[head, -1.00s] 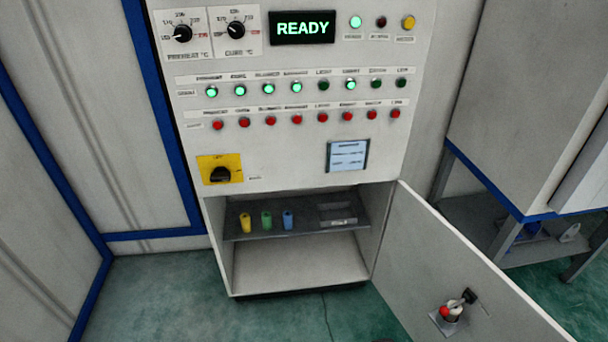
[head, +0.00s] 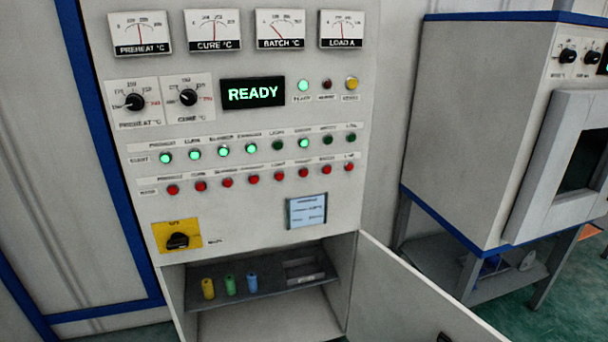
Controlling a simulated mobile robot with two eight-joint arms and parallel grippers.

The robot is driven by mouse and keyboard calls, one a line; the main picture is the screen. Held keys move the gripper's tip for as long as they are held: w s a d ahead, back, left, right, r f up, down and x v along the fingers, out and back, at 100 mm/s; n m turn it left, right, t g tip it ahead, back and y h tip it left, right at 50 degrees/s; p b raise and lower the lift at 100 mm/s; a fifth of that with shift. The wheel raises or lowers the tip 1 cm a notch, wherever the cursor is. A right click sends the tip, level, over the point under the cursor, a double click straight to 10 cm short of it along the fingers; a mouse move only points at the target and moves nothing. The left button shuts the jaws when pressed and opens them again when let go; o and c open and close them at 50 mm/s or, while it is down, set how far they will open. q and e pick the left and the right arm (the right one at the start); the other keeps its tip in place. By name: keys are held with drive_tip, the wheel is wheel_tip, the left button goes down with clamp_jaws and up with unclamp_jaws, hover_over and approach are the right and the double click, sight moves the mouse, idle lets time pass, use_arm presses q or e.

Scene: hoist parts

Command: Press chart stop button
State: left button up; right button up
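The control panel (head: 385,20) stands upright in front of me, facing me. Its lower row holds several round red buttons, with a strip of small labels above that are too blurred to read surely. The sixth red button (head: 303,172) from the left sits under a lit green button (head: 303,143). I cannot tell surely which red one is chart stop. In the green row, the first four from the left and the sixth are lit; the others are dark. The display (head: 253,93) reads READY. Neither of my grippers is in view.
A yellow-plated rotary switch (head: 177,237) and a small pale screen (head: 306,211) sit below the buttons. The lower door (head: 405,300) stands open to the right. Yellow, green and blue cylinders (head: 230,285) stand on the shelf inside. An oven-like cabinet (head: 490,110) stands at right.

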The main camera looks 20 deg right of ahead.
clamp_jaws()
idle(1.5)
